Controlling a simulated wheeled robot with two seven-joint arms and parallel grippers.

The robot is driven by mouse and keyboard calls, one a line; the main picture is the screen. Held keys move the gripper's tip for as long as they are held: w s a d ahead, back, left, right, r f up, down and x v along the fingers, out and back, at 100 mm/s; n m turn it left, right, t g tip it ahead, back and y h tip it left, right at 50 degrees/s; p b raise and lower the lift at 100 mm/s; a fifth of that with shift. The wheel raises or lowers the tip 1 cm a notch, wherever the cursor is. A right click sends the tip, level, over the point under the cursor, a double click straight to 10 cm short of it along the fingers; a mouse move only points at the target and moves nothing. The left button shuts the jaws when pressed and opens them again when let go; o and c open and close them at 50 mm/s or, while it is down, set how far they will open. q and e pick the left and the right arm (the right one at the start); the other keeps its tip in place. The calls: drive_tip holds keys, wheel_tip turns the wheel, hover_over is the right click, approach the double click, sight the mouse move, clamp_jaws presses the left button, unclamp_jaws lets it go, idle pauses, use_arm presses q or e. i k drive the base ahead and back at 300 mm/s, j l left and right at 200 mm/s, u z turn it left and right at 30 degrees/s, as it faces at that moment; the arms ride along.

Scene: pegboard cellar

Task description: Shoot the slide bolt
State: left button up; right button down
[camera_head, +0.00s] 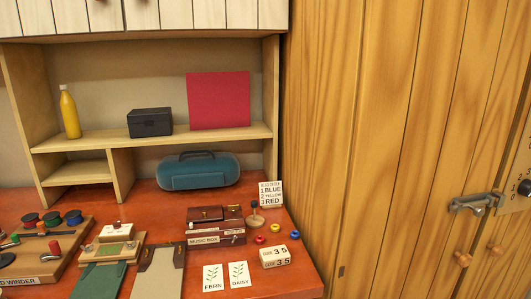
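A grey metal slide bolt (476,203) is mounted on the wooden cupboard front at the right. It lies roughly level, across or close to a seam between the boards. Its details are small, and I cannot tell how far the bar is slid. Neither of my grippers shows in the head view, so nothing of mine is seen touching the bolt.
Round wooden knobs (462,259) sit below the bolt, and a dark dial (524,187) is at the right edge. The red-brown desk (300,262) at left holds a music box (215,228), label cards and a blue case (199,171). The cupboard face (390,150) is clear.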

sight(479, 211)
drive_tip(key=z, duration=1.3)
